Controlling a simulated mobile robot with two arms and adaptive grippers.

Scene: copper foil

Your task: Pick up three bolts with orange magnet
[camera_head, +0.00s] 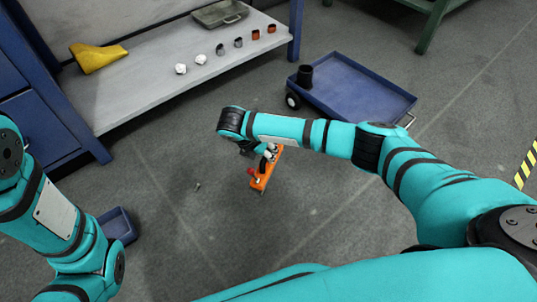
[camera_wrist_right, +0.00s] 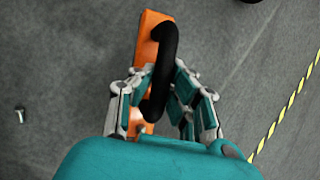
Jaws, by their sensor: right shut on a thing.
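My right gripper (camera_head: 268,153) is shut on the black handle of the orange magnet (camera_head: 262,180) and holds it low over the floor. In the right wrist view the fingers (camera_wrist_right: 158,97) close on the handle of the orange magnet (camera_wrist_right: 147,50). A small bolt (camera_head: 197,185) lies on the floor left of the magnet; a bolt also shows at the left of the right wrist view (camera_wrist_right: 20,115). A small thing at the magnet's lower end is too small to make out. My left arm is at the left edge, and its gripper is out of view.
A workbench shelf (camera_head: 130,95) holds a yellow piece (camera_head: 97,57), white nuts (camera_head: 181,69), several small dark and orange parts, and a metal tray (camera_head: 220,13). A blue cart (camera_head: 350,90) stands beyond my right arm. A blue bin (camera_head: 118,226) sits at lower left.

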